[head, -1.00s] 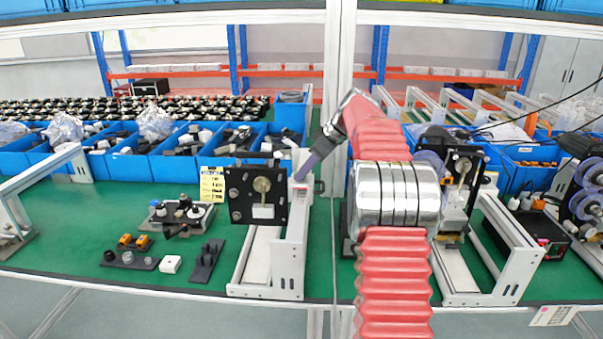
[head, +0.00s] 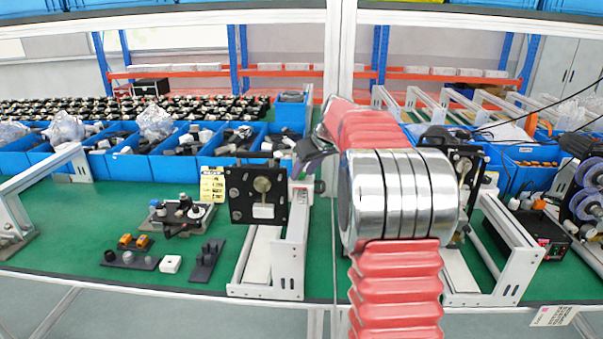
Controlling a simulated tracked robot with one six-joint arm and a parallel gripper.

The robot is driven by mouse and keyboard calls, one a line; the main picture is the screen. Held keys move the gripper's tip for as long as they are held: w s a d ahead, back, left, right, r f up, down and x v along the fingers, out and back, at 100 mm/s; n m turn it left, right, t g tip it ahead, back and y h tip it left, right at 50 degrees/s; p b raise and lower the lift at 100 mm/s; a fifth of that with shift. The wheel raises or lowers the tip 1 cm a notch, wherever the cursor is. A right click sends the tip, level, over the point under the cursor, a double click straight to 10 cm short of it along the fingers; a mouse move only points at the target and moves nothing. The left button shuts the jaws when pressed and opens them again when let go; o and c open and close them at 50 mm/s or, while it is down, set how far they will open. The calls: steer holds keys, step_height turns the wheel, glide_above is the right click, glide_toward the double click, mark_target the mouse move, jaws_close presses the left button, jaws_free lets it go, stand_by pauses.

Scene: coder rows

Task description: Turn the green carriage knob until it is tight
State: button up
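My gripper (head: 303,163) is at the top of a white upright frame (head: 290,262) in the middle of the bench. It looks small and dark, seen mostly from behind, so I cannot tell whether its fingers are open or touching anything. A black plate (head: 240,195) with a brass-coloured disc (head: 262,184) and a white block (head: 263,211) stands just left of the gripper. I cannot pick out a green carriage knob; it may be hidden behind my gripper or too small to see.
Small fixtures (head: 182,213) and a dark bracket (head: 206,260) lie on the green bench top (head: 120,213) to the left. Blue bins (head: 178,163) line the back. A white post (head: 338,60) rises behind my arm. Another white frame (head: 512,250) stands at the right.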

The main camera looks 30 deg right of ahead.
steer(key=shift+o, duration=0.4)
steer(key=shift+a+f, duration=0.1)
steer(key=shift+f, duration=0.05)
steer(key=shift+r, duration=2.6)
